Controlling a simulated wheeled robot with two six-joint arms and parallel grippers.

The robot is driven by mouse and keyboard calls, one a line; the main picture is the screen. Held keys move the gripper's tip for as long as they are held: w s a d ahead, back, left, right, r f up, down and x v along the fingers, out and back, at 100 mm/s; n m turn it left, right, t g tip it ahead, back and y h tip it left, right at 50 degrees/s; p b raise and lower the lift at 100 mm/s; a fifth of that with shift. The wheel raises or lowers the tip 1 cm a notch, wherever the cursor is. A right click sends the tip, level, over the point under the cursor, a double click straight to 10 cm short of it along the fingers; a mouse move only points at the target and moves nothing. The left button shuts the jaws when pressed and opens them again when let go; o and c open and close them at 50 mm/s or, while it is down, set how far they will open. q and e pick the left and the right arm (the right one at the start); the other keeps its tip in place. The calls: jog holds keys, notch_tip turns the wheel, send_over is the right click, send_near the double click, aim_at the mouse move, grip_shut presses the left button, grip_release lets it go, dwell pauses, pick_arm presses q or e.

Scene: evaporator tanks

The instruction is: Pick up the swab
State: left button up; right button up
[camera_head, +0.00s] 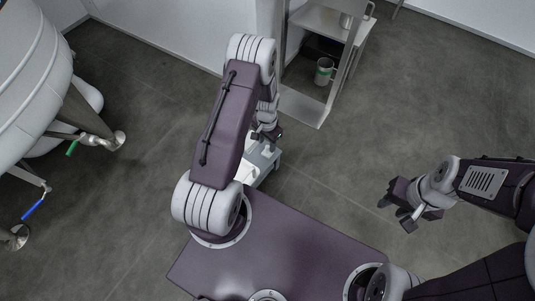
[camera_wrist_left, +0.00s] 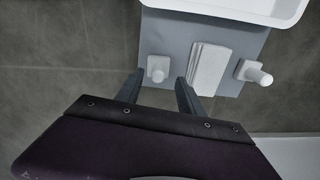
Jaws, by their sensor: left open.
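Several small white items lie on a grey-blue board (camera_wrist_left: 176,35) in the left wrist view. A white piece with a rounded knob (camera_wrist_left: 157,70) is at the left, a white ribbed block (camera_wrist_left: 207,68) is in the middle, and a white piece with a short cylinder (camera_wrist_left: 255,72) is at the right. I cannot tell which one is the swab. My left gripper (camera_wrist_left: 158,88) is open, its fingertips just below the left piece and either side of it; nothing is held. My right gripper (camera_head: 402,207) is empty over the floor.
A white tray (camera_wrist_left: 225,12) edges the board's top. A large white tank (camera_head: 30,75) with valves is at the left. Floor at the right is clear.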

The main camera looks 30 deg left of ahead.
aim_at(267, 147)
pick_arm(q)
jog(key=f+b, duration=0.1)
jog(key=f, duration=0.1)
jog(key=f+b, duration=0.1)
jog(key=f, duration=0.1)
jog(key=shift+s+d, duration=0.1)
jog(key=shift+d, duration=0.1)
jog(key=shift+r, duration=0.15)
pick_arm(e)
notch_tip(267, 147, down, 3)
jog(key=shift+f, duration=0.1)
pick_arm(q)
grip_shut()
